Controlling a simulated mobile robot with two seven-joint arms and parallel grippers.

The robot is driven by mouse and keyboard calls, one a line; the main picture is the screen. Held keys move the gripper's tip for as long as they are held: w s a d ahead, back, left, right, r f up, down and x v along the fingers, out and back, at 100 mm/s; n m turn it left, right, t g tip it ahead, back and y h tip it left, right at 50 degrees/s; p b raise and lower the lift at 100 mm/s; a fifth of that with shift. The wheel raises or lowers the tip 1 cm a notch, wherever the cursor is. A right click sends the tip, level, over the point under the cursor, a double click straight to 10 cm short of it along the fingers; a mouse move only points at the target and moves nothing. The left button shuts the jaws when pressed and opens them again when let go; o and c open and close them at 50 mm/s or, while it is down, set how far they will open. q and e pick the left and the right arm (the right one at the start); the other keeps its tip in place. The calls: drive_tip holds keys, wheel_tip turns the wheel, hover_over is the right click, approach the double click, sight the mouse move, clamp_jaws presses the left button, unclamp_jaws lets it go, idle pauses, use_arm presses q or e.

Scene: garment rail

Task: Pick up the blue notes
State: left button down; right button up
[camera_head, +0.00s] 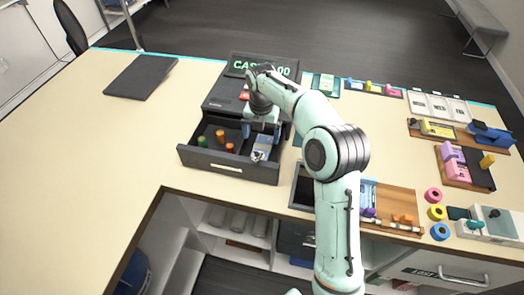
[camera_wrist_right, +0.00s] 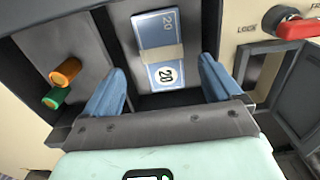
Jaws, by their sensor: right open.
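The blue notes (camera_wrist_right: 165,52) are a banded stack marked 20, lying in a compartment of the open cash drawer (camera_head: 228,166). In the wrist view they lie beyond and between the two blue fingertips of my right gripper (camera_wrist_right: 162,88). The fingers are apart with nothing between them. In the head view my right gripper (camera_head: 262,130) is over the right part of the drawer, and the notes (camera_head: 260,154) show just below it, partly hidden. My left gripper is not in view.
Orange and green coin rolls (camera_wrist_right: 65,72) stand in the compartment left of the notes. The cash register (camera_head: 225,95) is behind the drawer. A red-handled key lock (camera_wrist_right: 290,22) is at the right. A dark folder (camera_head: 141,77) lies on the left counter, which is otherwise clear.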

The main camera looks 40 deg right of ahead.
sight(262, 148)
drive_tip(key=f, duration=0.3)
drive_tip(key=f+b, duration=0.1)
drive_tip(key=f, duration=0.1)
drive_tip(key=shift+s+a+f, duration=0.1)
drive_tip(key=shift+s, duration=0.2)
drive_tip(key=c, duration=1.2)
